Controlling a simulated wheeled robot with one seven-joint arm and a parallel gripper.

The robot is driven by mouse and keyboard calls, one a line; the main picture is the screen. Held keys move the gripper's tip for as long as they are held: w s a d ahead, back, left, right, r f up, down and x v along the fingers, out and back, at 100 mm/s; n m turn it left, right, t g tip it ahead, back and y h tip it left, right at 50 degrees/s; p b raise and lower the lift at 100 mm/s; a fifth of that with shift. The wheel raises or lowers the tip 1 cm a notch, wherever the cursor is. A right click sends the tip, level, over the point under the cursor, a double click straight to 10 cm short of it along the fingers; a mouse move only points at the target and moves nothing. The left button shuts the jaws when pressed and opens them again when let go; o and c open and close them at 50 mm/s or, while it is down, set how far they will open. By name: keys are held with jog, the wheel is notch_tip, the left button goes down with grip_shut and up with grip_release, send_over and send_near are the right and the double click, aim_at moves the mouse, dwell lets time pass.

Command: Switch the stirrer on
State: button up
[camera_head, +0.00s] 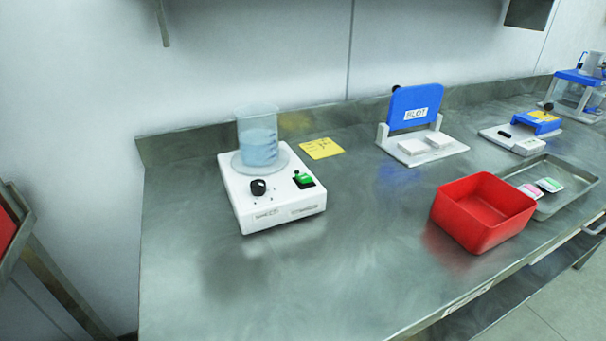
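The stirrer (275,213) is a white box on the left part of the steel bench. Its front top carries a black knob (258,187) on the left and a green switch (303,178) on a black base on the right. I cannot tell from this view whether the switch is on or off. A glass beaker (257,137) with pale blue liquid stands upright on the stirrer's round plate (236,163). My gripper is not in view.
A yellow note (321,148) lies behind the stirrer. To the right are a blue-lidded BLOT device (415,108), a red bin (483,212), and a metal tray (572,203) with small packets. The bench (330,270) is clear in front of the stirrer.

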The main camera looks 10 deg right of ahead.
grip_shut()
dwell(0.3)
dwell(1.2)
